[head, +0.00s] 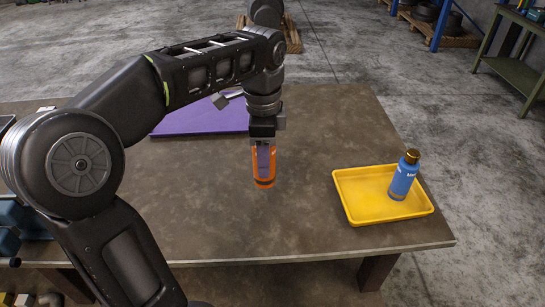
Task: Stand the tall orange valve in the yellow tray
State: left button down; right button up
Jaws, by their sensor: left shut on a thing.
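The orange valve (264,182) is upright in my left gripper (265,158), which points straight down and is shut on it. A finger covers part of its front. The valve is over the middle of the table, left of the tray; I cannot tell whether its bottom touches the tabletop. The yellow tray (358,208) lies on the right part of the table. My right gripper is not in view.
A blue bottle with a gold cap (403,178) stands in the right part of the tray; the tray's left part is empty. A purple mat (200,118) lies at the back left. The brown tabletop (310,150) between valve and tray is clear. Blue objects (12,225) sit at the left edge.

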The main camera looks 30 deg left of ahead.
aim_at(362, 199)
jog(key=i+l+u, duration=0.1)
jog(key=l, duration=0.25)
jog(key=i+l+u, duration=0.25)
jog(key=i+l, duration=0.15)
jog(key=l, duration=0.3)
jog(key=i+l+u, duration=0.15)
jog(key=l, duration=0.2)
jog(key=l+u, duration=0.1)
jog(key=l, duration=0.3)
jog(key=i, duration=0.05)
